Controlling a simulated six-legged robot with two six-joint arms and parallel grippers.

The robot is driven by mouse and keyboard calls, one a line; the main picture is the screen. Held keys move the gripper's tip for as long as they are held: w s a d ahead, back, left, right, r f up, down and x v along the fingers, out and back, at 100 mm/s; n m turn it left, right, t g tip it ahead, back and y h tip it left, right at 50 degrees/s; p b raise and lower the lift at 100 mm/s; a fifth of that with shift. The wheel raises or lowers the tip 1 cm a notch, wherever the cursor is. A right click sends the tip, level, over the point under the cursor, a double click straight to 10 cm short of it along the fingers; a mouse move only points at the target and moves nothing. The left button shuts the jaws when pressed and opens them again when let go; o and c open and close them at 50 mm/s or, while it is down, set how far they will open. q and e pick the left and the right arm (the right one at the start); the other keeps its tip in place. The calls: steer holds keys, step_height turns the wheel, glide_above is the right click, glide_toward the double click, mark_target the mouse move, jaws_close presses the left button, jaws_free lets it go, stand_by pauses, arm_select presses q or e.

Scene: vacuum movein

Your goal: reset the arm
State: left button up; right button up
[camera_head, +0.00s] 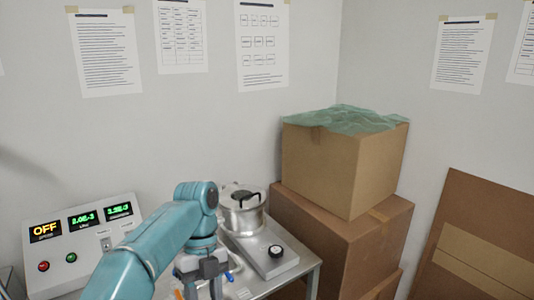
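My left arm, teal, comes in from the bottom left, and its wrist bends down over the metal table. My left gripper (203,290) is dark grey and points down in front of the silver vacuum chamber (241,212). Its two fingers look apart, but their tips run to the bottom edge of the picture, and I see nothing clearly held. The chamber, a round metal pot with a dark handle on top, stands on a grey base plate with a black knob (276,251). My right gripper is not in view.
A white control box (85,243) with an orange "OFF" and green readouts stands at left. Stacked cardboard boxes (340,170) with green wrap (345,120) on top stand beside the table's right edge. Small blue (229,277) and orange parts lie near the gripper. A brown panel leans at right.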

arm_select(q)
step_height(320, 180, down, 26)
steer(key=s+d+n+t+h, duration=0.1)
steer(key=s+n+t+h, duration=0.15)
steer(key=n, duration=1.05)
steer(key=s+f+n+t, duration=0.1)
steer(key=s+f+n, duration=0.4)
steer(key=s+n, duration=0.3)
steer(key=s+f+n+t, duration=0.1)
steer(key=s+f+n, duration=0.4)
steer(key=s+n, duration=0.4)
steer(key=shift+s+a+n+t+h, duration=0.3)
steer(key=shift+s+a+t+h, duration=0.1)
steer(key=shift+s, duration=0.5)
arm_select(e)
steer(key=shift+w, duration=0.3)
arm_select(q)
steer(key=shift+f, duration=0.1)
